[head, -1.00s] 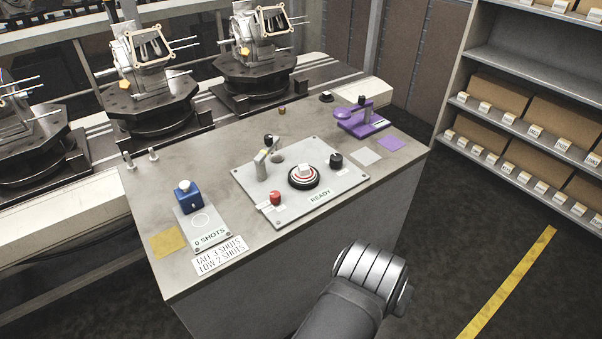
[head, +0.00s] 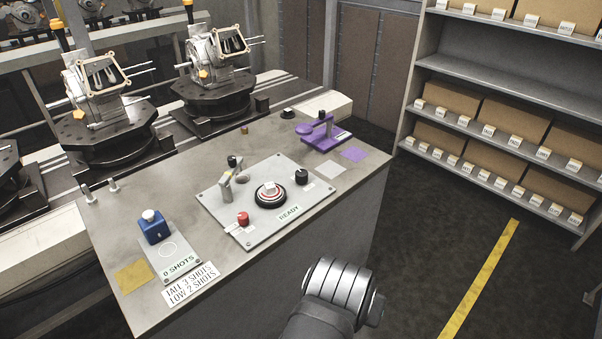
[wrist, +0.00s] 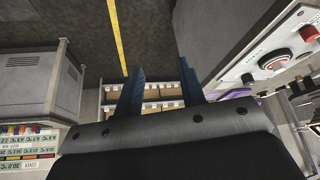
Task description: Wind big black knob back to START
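The control panel (head: 215,207) lies on the grey bench top, with a label reading READY. At its centre is a round dial (head: 270,195) with a black rim, red and white rings and a pale block on top. A smaller black knob (head: 302,177) is to its right and a red knob (head: 243,219) to its left front. No START mark is readable. In the wrist view, the dial (wrist: 275,60) and black knob (wrist: 247,78) show at the right. My gripper (wrist: 161,66) has two blue fingers spread apart, nothing between them, away from the panel. The head view shows only my arm.
A blue button box (head: 153,227) is at the left, a purple fixture (head: 320,130) at the back right. Engine parts on turntables (head: 110,140) line the conveyor. Shelves (head: 480,75) stand right; the floor between is clear.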

